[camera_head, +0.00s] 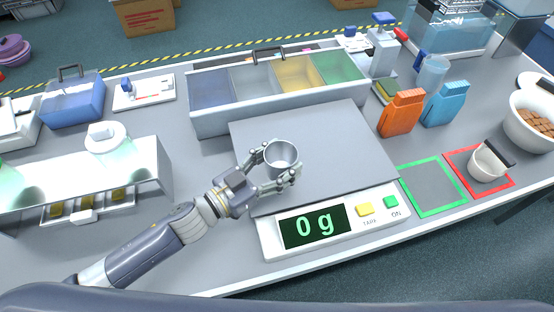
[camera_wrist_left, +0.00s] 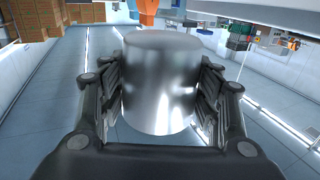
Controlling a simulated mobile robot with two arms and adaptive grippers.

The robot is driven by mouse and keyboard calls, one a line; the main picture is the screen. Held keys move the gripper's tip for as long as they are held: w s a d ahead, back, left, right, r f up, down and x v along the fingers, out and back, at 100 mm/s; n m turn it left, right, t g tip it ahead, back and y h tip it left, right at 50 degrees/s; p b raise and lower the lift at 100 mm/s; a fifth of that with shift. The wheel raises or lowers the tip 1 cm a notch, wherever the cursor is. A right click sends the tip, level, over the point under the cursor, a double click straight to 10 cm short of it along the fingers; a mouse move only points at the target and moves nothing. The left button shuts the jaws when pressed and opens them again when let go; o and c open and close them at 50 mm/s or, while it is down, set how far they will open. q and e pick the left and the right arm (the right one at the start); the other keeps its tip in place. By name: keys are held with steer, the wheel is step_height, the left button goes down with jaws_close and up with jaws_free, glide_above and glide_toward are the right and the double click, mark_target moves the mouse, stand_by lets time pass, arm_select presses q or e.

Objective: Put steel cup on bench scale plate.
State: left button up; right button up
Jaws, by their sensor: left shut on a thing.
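The steel cup (camera_head: 282,157) is a small open metal cup, upright and looking empty from above. My left gripper (camera_head: 280,168) is shut on its sides. In the left wrist view the cup (camera_wrist_left: 161,82) sits between the two fingers of the left gripper (camera_wrist_left: 160,95). The bench scale plate (camera_head: 335,140) is a wide grey square, and the cup shows over its left part. The scale display (camera_head: 313,227) reads 0 g. I cannot tell a gap between cup and plate, but the zero reading fits a cup held above it. My right gripper is not in view.
A divided bin (camera_head: 215,118) stands behind the plate. A white cup with a dark handle (camera_head: 486,163) is in a red square; the green square (camera_head: 432,187) is empty. A raised shelf (camera_head: 145,177) stands left.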

mark_target(276, 165)
arm_select(q)
steer(key=shift+w+a+f, duration=0.1)
steer(key=shift+w+a, duration=0.3)
steer(key=shift+w, duration=0.45)
steer(key=shift+f, duration=1.75)
steer(key=shift+f, duration=0.15)
steer(key=o, duration=1.1)
